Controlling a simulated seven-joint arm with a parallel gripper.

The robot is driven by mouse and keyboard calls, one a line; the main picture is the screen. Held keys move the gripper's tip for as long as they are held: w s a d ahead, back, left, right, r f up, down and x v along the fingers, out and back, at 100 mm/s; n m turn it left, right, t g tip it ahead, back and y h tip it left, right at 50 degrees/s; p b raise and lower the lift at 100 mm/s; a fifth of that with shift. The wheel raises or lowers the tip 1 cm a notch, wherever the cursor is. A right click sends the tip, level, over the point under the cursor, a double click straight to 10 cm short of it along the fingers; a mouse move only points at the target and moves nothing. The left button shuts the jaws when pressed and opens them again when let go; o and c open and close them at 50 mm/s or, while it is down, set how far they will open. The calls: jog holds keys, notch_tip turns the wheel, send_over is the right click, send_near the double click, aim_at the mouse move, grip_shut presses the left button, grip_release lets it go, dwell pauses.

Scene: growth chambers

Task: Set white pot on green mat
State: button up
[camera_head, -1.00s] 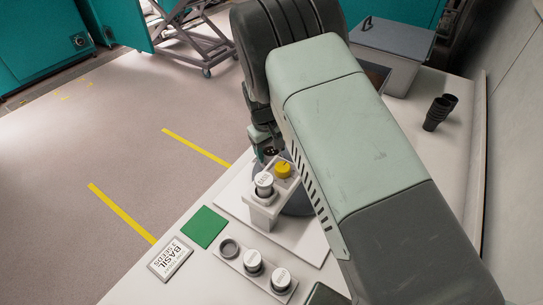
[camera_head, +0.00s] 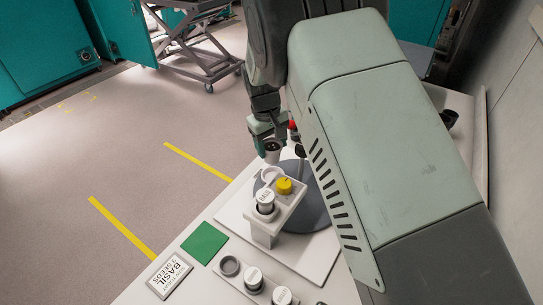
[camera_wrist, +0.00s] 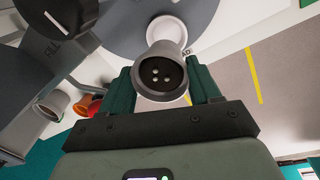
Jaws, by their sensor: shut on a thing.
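A pale white-grey pot (camera_wrist: 166,72) is held between my gripper's fingers (camera_wrist: 163,84). In the wrist view I look into its dark inside, where several small light spots show. In the head view the pot (camera_head: 272,152) hangs at my gripper (camera_head: 266,135), above and behind a white stand with a ring. The green mat (camera_head: 203,243) lies flat and bare at the table's front left edge, well apart from the pot.
The white stand (camera_head: 262,226) holds a white-capped vial (camera_head: 265,201) and a yellow knob (camera_head: 284,186). A label card (camera_head: 170,275) and a rack of capped vials (camera_head: 253,279) lie near the mat. Red (camera_wrist: 88,106) and pale (camera_wrist: 52,104) pots show in the wrist view.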

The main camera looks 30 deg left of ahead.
jog(key=s+a+f+n, duration=0.1)
jog(key=s+a+n, duration=0.15)
jog(key=s, duration=1.05)
jog(key=s+a+f+n, duration=0.15)
jog(key=s+n, duration=0.25)
jog(key=s, duration=1)
jog(key=shift+m+y, duration=0.25)
jog(key=shift+y, duration=0.15)
jog(key=shift+w+d+f, duration=0.1)
jog(key=shift+f, duration=1.45)
jog(key=shift+w+d+f, duration=0.1)
jog(key=shift+f, duration=1.45)
jog(key=shift+f, duration=0.95)
jog(key=o, duration=1.1)
jog(key=shift+o, duration=0.2)
notch_tip(320, 180, up, 8)
jog(key=shift+r, duration=0.25)
